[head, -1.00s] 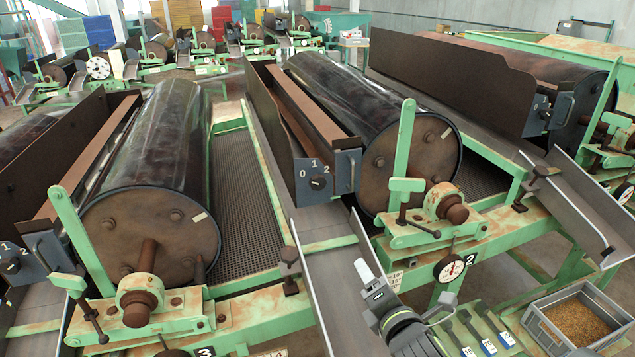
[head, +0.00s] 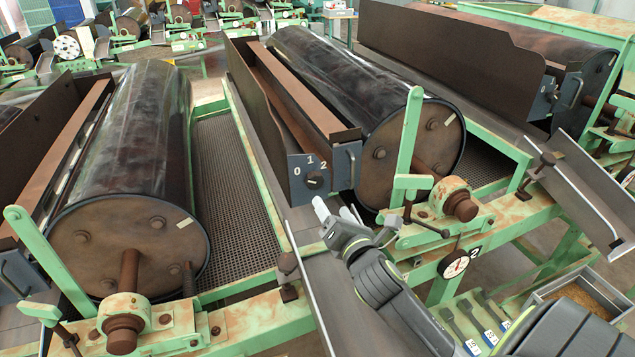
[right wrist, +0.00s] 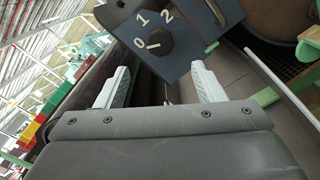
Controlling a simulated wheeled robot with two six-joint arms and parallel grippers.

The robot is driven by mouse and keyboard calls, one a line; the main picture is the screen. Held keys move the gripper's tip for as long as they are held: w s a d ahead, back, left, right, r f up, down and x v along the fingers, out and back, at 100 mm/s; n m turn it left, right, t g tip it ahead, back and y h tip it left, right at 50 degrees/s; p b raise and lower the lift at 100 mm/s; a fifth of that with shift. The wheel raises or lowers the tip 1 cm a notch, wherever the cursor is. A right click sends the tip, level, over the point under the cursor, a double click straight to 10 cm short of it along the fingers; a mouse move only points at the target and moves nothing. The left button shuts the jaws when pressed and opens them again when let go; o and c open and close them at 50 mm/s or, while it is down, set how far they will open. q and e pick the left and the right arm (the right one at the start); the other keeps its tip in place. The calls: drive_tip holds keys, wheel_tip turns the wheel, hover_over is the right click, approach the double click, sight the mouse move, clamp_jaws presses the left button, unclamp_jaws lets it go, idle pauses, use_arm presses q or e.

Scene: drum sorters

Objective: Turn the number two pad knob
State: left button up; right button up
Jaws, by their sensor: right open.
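The knob (head: 315,180) is small and dark, on a blue-grey panel (head: 343,168) marked 0, 1 and 2 at the front end of the middle drum machine. A plate with the number 2 (head: 475,254) hangs on that machine's frame. In the right wrist view the knob (right wrist: 159,44) is in plain sight, its pale pointer mark towards the 0. My right gripper (head: 333,208) is open and empty, just below and in front of the panel. In the right wrist view its fingers (right wrist: 160,78) are spread to either side, short of the knob. My left gripper is not in view.
A green lever post (head: 409,145) and a rusty shaft bearing (head: 455,200) stand to the right of the panel. A metal chute (head: 320,280) runs below my right arm. A handle (head: 351,168) sticks out beside the knob. Tools and a grain bin (head: 590,290) are at lower right.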

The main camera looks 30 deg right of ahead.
sight(316, 183)
drive_tip(key=p+x, duration=0.1)
drive_tip(key=x, duration=0.8)
drive_tip(key=shift+s, duration=0.1)
drive_tip(key=shift+w+d, duration=0.15)
drive_tip(key=shift+w, duration=0.35)
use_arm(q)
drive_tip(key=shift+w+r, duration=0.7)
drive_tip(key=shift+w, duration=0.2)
use_arm(e)
drive_tip(key=shift+w, duration=0.1)
drive_tip(key=c, duration=1)
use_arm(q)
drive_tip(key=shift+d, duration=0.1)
